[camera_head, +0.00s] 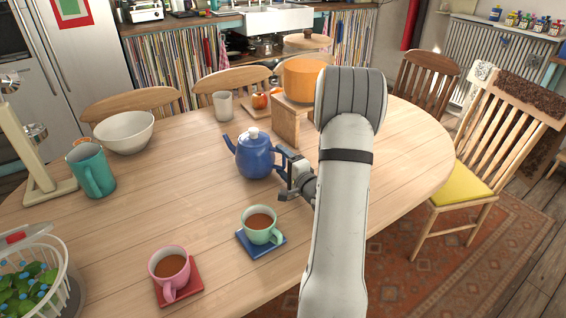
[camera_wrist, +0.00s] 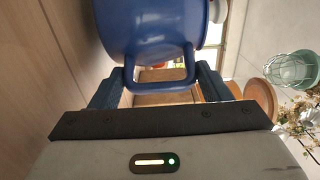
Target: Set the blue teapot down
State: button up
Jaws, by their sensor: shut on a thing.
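The blue teapot (camera_head: 255,155) with a white lid knob is upright over the middle of the wooden table (camera_head: 150,212), its spout pointing left. Its base looks at or very near the tabletop; I cannot tell whether it touches. My gripper (camera_head: 288,170) is at its right side, shut on the handle. In the wrist view the teapot (camera_wrist: 150,30) fills the top middle. Its looped handle lies between the two dark fingers of my gripper (camera_wrist: 160,82). My arm hides part of the table's right side.
A green mug (camera_head: 262,226) on a blue coaster and a pink mug (camera_head: 170,268) on a red coaster stand in front. A wooden stand (camera_head: 288,125) with an orange pot (camera_head: 303,78) is behind. A teal pitcher (camera_head: 92,170) and white bowl (camera_head: 125,131) are left. Table left of the teapot is clear.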

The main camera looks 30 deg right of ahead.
jog(key=shift+f, duration=0.35)
jog(key=shift+f+b, duration=0.25)
jog(key=shift+b, duration=0.2)
jog(key=o, duration=2.1)
jog(key=shift+s+f, duration=0.1)
jog(key=shift+f, duration=0.2)
jog(key=shift+s, duration=0.2)
jog(key=s, duration=0.7)
jog(key=shift+s+d+r, duration=0.1)
jog(key=shift+s+r, duration=0.05)
jog(key=shift+s, duration=0.1)
